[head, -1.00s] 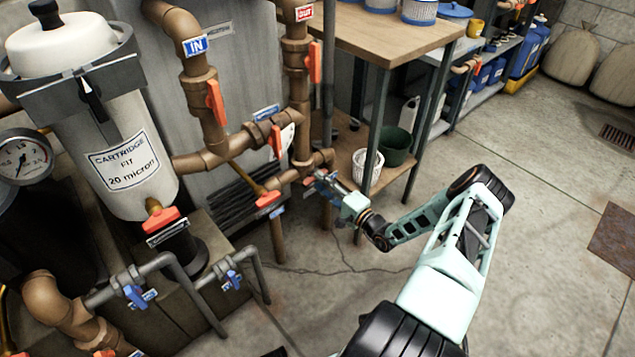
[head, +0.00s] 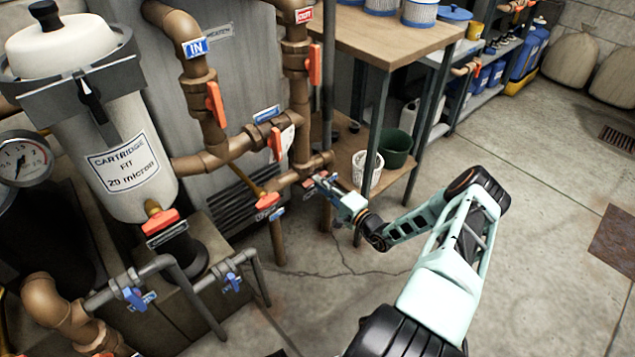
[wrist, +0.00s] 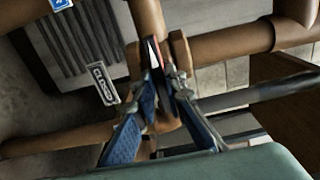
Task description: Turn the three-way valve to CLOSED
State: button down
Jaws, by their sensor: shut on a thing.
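The three-way valve (wrist: 181,56) sits on the brown pipework in the wrist view, behind my fingers. A narrow strip of its red handle (wrist: 160,54) shows between the fingertips. My gripper (wrist: 164,82) is shut on that handle; the fingers hide most of it. A small plate reading CLOSED (wrist: 102,84) is left of the fingers. In the head view my gripper (head: 318,182) is at the low pipe joint, right of an orange-red handle on the same pipework. The handle's exact angle cannot be told.
Other orange-red handles (head: 215,104) stand on the pipes close to the left. A wooden bench (head: 395,35), with a white basket (head: 367,172) and green bucket (head: 395,148) on its lower shelf, stands just beyond my gripper.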

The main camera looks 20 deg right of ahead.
jog(key=n+p, duration=0.9)
jog(key=n, duration=0.7)
jog(key=shift+r, duration=0.2)
jog(key=n+p, duration=0.1)
jog(key=p, duration=0.2)
jog(key=n+p, duration=0.1)
jog(key=p, duration=0.2)
jog(key=shift+f, duration=0.2)
jog(key=shift+d+f+n, duration=0.1)
jog(key=shift+n, duration=0.2)
